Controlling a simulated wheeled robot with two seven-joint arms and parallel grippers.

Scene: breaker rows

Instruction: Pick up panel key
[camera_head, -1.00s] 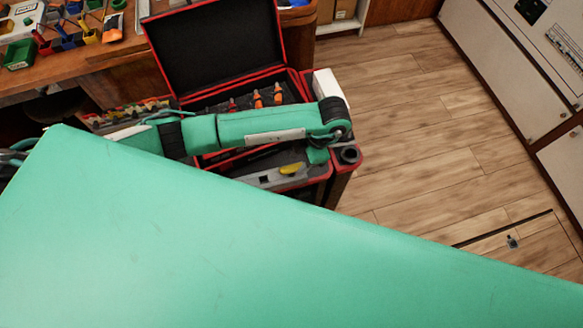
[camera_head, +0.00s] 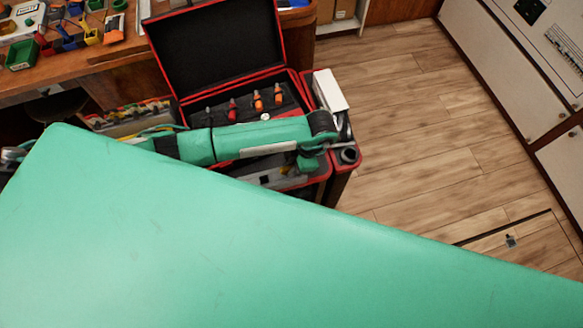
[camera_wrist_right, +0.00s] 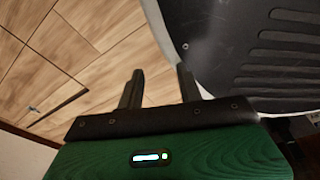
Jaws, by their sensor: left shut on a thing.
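My left arm reaches in from the left over the open black and red case (camera_head: 215,48). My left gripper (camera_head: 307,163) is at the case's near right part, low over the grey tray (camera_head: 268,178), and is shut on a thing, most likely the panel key. Its fingers and the key are hidden by the wrist. A yellow piece seen there earlier is covered now. My right gripper (camera_wrist_right: 160,85) is open and empty, with its two dark fingers apart above the wooden floor in the right wrist view.
Several orange and red handled tools (camera_head: 257,103) stand in the case behind the arm. A white box (camera_head: 328,90) is at its right. A wooden workbench (camera_head: 95,68) with coloured bins is behind. Open floor (camera_head: 420,130) lies to the right, before white cabinets (camera_head: 500,70).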

